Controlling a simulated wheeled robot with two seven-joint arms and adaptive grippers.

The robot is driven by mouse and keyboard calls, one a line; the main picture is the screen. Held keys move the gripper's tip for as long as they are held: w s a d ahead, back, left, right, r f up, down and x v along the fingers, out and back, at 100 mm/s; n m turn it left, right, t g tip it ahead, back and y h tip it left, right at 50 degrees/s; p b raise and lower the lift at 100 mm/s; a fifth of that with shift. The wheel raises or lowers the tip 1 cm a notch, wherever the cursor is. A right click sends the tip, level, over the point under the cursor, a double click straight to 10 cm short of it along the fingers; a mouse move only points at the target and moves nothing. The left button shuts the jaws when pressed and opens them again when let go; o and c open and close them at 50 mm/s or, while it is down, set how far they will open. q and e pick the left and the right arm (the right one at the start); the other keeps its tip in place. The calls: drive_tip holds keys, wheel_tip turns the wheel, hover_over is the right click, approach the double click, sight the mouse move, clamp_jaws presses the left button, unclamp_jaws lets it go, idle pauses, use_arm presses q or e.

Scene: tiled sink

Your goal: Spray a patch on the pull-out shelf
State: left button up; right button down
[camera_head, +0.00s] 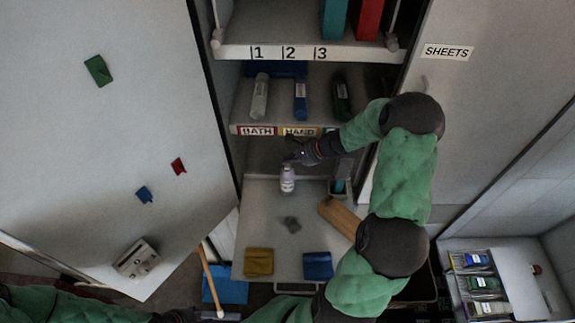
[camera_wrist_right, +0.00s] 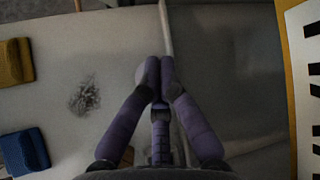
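The pull-out shelf (camera_head: 262,215) is out in front of the cabinet. A dark smudged patch (camera_head: 291,224) lies near its middle and also shows left of the fingers in the wrist view (camera_wrist_right: 84,97). A white spray bottle (camera_head: 287,181) is upright near the back of the shelf. My right gripper (camera_head: 294,157) is at the bottle's top, with its fingers (camera_wrist_right: 160,76) drawn together there. The fingers hide most of the bottle in the wrist view. I cannot tell if its base touches the shelf. My left gripper (camera_head: 178,316) shows only partly at the bottom edge.
Yellow (camera_head: 259,262) and blue (camera_head: 317,265) folded cloths lie at the shelf's front. A wooden block (camera_head: 340,217) lies at its right, under my right arm. Bottles stand on the shelf above, whose labelled edge (camera_head: 256,131) is close above the gripper. An open door (camera_head: 110,150) stands left.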

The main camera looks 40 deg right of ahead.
sight(289, 167)
drive_tip(key=shift+f, duration=0.1)
idle(0.3)
drive_tip(key=shift+f+b, duration=0.35)
drive_tip(key=shift+b, duration=0.2)
drive_tip(key=shift+f, duration=0.1)
idle(0.4)
drive_tip(key=shift+r, duration=0.6)
drive_tip(key=shift+p, duration=0.3)
drive_tip(key=shift+r+p, duration=2)
drive_tip(key=shift+r, duration=1.05)
drive_tip(key=shift+f, duration=0.15)
